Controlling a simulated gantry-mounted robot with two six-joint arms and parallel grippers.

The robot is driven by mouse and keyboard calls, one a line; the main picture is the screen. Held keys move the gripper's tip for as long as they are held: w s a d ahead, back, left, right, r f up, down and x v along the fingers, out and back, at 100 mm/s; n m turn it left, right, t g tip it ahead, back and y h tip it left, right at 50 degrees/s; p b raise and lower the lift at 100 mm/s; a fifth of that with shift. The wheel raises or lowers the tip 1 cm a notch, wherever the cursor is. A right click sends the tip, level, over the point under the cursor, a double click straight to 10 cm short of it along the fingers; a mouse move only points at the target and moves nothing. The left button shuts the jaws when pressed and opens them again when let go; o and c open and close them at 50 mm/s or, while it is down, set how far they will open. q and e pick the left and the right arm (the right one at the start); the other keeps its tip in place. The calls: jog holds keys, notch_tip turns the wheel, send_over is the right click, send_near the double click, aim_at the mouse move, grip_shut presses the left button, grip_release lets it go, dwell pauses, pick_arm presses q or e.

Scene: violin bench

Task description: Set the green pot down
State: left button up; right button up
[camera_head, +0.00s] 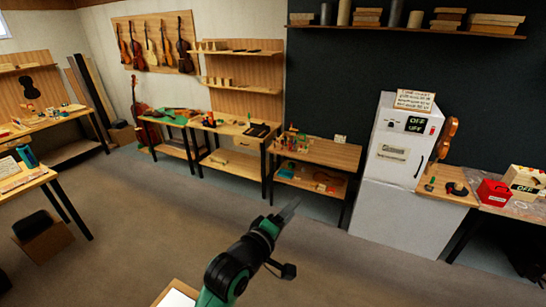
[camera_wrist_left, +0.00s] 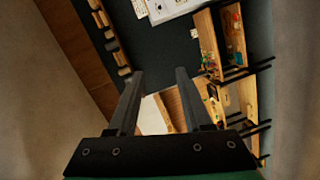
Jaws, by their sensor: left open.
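My left gripper (camera_head: 289,211) is raised in the air over the floor in the middle of the head view. In the left wrist view its two fingers (camera_wrist_left: 160,82) stand apart with nothing between them. I cannot pick out the green pot for certain. Small green items (camera_head: 291,129) stand on the middle bench, too small to tell apart. My right gripper is not in view.
The middle bench (camera_head: 340,155) stands against the back wall, left of a white cabinet (camera_head: 398,204). A red box (camera_head: 492,192) sits at the right. Workbenches line the left. The brown floor (camera_head: 140,225) between them is clear.

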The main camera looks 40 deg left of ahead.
pick_arm(q)
jog(key=s+d+r+m+t, duration=0.2)
jog(key=r+m, duration=0.1)
jog(key=r, duration=0.4)
jog(key=s+d+r+m+t+h, duration=0.1)
jog(key=d+r+m+t, duration=0.1)
jog(key=r, duration=0.4)
jog(key=s+d+r+m+t, duration=0.1)
jog(key=s+d+r+m, duration=0.15)
jog(key=r, duration=0.45)
jog(key=s+d+r+m+t+h, duration=0.3)
jog(key=s+r+m+t, duration=0.3)
jog(key=s+r+m, duration=0.4)
jog(key=s+d+r, duration=0.1)
jog(key=s+r, duration=0.2)
jog(key=r, duration=0.3)
jog(key=shift+s+d, duration=0.15)
jog(key=shift+d, duration=0.05)
